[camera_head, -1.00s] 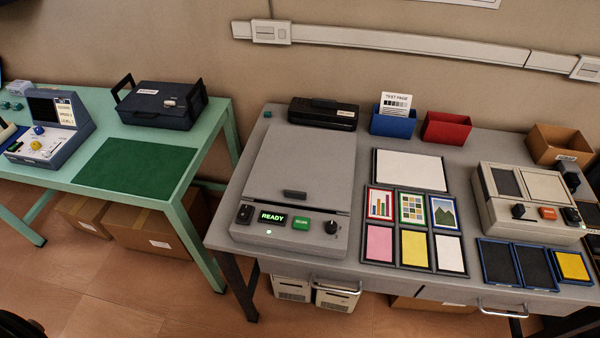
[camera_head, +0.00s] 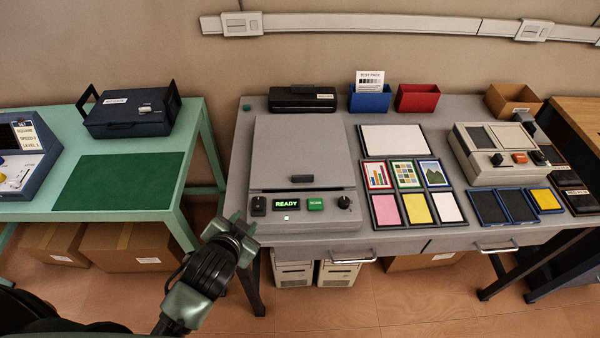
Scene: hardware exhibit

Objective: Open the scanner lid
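The grey scanner (camera_head: 335,215) stands on the left part of the grey table. Its flat grey lid (camera_head: 302,148) is down, with a small dark handle (camera_head: 308,181) at the front edge. The front panel has a lit display (camera_head: 287,205) reading READY, a green button (camera_head: 315,204) and dark knobs at both ends. My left gripper (camera_head: 240,226) is in front of the table, just left of and below the scanner's front left corner, apart from the lid. I cannot make out whether its fingers are open. My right gripper is not in view.
A green table (camera_head: 190,190) with a dark blue case (camera_head: 133,112) stands left, beyond a gap. A black device (camera_head: 303,104) sits behind the scanner. Framed cards and a white panel (camera_head: 401,140) lie to its right, then a beige device (camera_head: 505,165). Drawer handles protrude from the grey table's front.

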